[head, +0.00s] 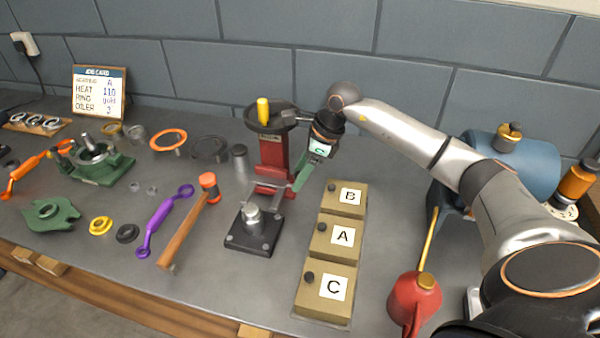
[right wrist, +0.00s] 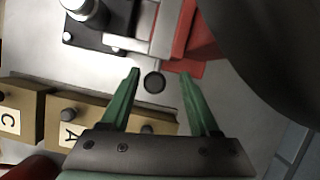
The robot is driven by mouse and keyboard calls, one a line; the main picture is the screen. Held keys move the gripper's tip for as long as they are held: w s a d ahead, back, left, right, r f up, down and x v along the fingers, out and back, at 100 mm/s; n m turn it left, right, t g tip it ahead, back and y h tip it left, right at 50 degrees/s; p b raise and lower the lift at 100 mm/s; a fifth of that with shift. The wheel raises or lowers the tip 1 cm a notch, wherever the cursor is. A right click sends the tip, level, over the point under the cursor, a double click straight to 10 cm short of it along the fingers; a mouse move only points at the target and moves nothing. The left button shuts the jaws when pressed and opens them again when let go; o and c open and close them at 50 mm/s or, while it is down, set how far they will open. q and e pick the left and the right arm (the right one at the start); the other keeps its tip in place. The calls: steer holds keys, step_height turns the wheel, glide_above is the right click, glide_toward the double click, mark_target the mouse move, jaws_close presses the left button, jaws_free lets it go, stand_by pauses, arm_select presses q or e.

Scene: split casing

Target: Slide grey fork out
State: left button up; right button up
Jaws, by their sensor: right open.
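A grey fork (head: 268,187) lies low at the foot of the red press (head: 272,150), behind the black base plate (head: 253,238). In the right wrist view, pale grey bars of what looks like the fork (right wrist: 148,38) run beside the red press foot (right wrist: 200,45). My right gripper (head: 295,184) is at the right side of the press foot, its green fingers pointing down. In the right wrist view the gripper (right wrist: 158,72) is open, with a dark round knob (right wrist: 154,82) between its fingers; I cannot tell whether the knob belongs to the fork. My left gripper is not in view.
Wooden boxes marked B (head: 347,187), A (head: 325,250) and C (head: 312,305) stand close in front of the right gripper. A hammer (head: 190,222) lies left of the base plate. A red oil can (head: 415,300) stands at the front right.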

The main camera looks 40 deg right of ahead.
steer(key=b+v, duration=0.1)
steer(key=v, duration=1.1)
steer(key=shift+r, duration=0.25)
steer(key=shift+f, duration=0.1)
